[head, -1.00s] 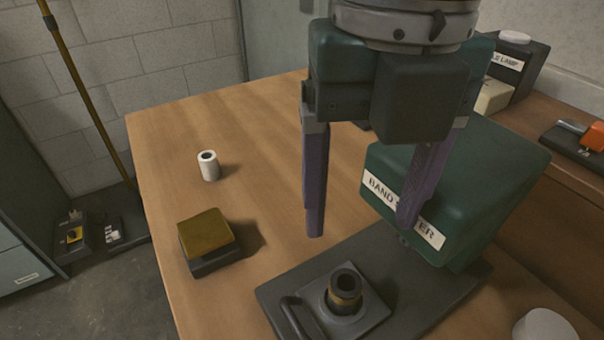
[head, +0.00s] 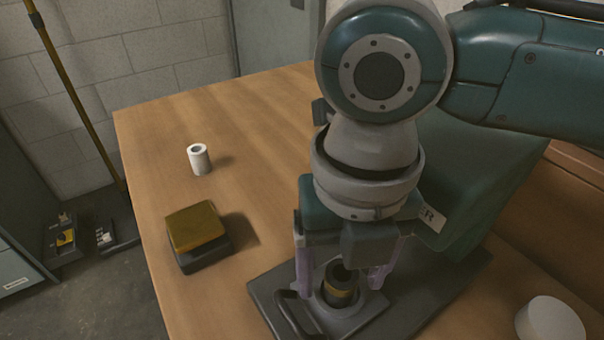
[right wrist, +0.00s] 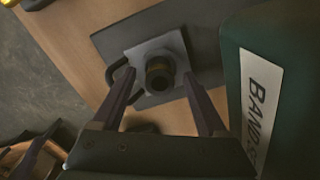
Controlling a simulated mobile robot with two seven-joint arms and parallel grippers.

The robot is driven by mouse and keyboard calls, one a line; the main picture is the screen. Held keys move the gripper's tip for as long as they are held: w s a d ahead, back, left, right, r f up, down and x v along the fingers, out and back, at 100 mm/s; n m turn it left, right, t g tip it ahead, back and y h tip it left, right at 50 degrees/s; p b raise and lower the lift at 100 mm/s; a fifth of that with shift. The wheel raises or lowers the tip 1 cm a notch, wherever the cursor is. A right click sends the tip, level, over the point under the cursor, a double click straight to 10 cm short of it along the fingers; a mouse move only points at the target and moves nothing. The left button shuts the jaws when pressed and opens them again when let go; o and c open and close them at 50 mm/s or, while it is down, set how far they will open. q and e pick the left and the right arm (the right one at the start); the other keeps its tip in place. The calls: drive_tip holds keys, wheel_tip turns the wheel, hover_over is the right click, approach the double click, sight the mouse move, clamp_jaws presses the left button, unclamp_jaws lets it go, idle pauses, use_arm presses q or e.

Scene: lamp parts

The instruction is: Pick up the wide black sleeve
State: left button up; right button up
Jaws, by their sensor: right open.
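I cannot tell exactly how far down the fingers reach. My left gripper is not in view.
The green band setter housing (head: 480,200) rises close to the right of the gripper. A brass-topped black block (head: 195,228) and a small white cylinder (head: 199,159) stand on the left of the wooden table. A white round piece (head: 550,322) lies front right. The table's left middle is clear.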

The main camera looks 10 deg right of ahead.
clamp_jaws()
idle(0.5)
drive_tip(key=shift+r, duration=0.15)
